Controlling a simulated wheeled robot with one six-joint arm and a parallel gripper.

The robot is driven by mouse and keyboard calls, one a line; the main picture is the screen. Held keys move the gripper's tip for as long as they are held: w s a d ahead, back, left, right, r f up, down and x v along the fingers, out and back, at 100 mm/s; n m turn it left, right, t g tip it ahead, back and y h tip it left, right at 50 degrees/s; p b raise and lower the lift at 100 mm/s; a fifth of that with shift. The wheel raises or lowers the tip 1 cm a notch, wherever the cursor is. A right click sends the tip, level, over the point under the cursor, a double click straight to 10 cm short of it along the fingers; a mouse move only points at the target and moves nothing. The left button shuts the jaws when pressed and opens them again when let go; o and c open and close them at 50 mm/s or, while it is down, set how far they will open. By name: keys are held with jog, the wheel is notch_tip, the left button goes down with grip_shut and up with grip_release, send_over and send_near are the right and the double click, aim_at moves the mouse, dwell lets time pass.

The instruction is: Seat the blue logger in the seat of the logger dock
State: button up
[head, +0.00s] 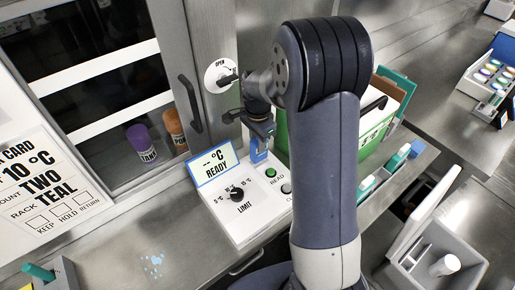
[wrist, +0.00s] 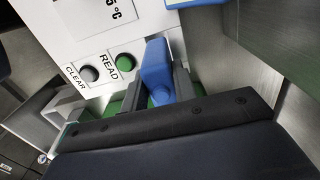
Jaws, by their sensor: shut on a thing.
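The logger dock (head: 232,222) is a white box on the bench with a raised blue-edged display reading "-- °C READY", a LIMIT knob, a green READ button and a grey CLEAR button. It also shows in the wrist view (wrist: 75,45). My gripper (head: 262,128) is over the dock's back part, beside the display. It is shut on the blue logger (head: 258,151), which hangs upright below it. In the wrist view the logger (wrist: 156,68) is between the two fingers (wrist: 160,88), near the READ button. The seat is hidden; I cannot tell whether the logger touches it.
A glass-fronted cabinet with a dark handle (head: 189,103) and a round OPEN dial (head: 221,76) stands close behind my gripper. A green bin (head: 303,138) is behind my arm. Teal-capped items (head: 397,160) stand to the right. The bench's front left has small pale-blue spots (head: 153,265).

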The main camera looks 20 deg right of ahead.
jog(key=shift+f, duration=1.9)
jog(key=shift+f, duration=0.2)
jog(key=o, duration=1)
jog(key=shift+r, duration=0.1)
notch_tip(320, 180, up, 12)
jog(key=shift+r, duration=0.15)
